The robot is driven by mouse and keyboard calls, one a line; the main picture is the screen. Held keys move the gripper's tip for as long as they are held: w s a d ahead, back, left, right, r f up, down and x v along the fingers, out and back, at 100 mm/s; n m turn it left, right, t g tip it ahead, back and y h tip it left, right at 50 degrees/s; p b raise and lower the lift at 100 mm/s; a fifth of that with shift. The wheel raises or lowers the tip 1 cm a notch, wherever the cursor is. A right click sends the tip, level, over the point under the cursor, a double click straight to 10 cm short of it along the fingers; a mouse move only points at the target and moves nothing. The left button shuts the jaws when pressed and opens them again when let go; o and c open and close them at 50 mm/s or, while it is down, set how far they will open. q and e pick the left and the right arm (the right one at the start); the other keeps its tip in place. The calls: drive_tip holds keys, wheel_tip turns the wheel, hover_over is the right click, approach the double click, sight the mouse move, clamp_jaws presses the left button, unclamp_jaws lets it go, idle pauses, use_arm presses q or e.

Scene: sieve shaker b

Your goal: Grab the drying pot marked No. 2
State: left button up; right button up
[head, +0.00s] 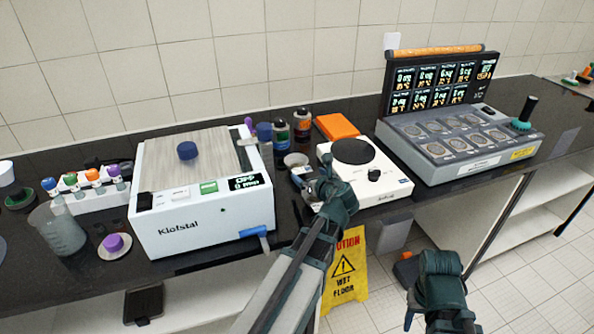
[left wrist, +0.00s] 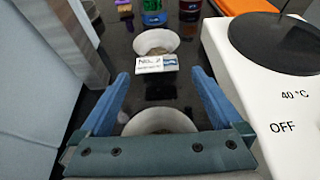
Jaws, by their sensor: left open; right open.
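A small round pale pot (left wrist: 156,42) stands on the dark counter in the left wrist view, with a white label card (left wrist: 156,64) on its near side that appears to read No. 2. The pot also shows in the head view (head: 296,160). A second pale round pot (left wrist: 160,121) lies nearer, partly hidden by my gripper's palm; its marking is hidden. My left gripper (left wrist: 160,76) is open, its blue fingers either side of the nearer pot and short of the labelled one. My right gripper (head: 440,312) is open and empty, low in front of the counter.
The white Kiofstal machine (head: 205,220) stands left of the pots, and a white hot plate (head: 390,187) reading OFF stands close on the right. Bottles (head: 281,132) and an orange box (head: 337,127) stand behind. A yellow wet-floor sign (head: 345,270) stands below.

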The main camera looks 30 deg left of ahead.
sight(302, 170)
use_arm(q)
drive_tip(key=shift+w+a, duration=0.1)
drive_tip(key=shift+a, duration=0.15)
drive_tip(key=x, duration=0.2)
drive_tip(key=b+x, duration=0.1)
drive_tip(key=x, duration=0.2)
drive_tip(key=shift+a+r, duration=0.2)
drive_tip(key=shift+a, duration=0.05)
drive_tip(key=c, duration=1.2)
drive_tip(key=shift+c, duration=0.2)
drive_tip(key=shift+r, duration=0.15)
wheel_tip(302, 170, up, 10)
drive_tip(key=p, duration=0.9)
drive_tip(key=shift+p, duration=0.4)
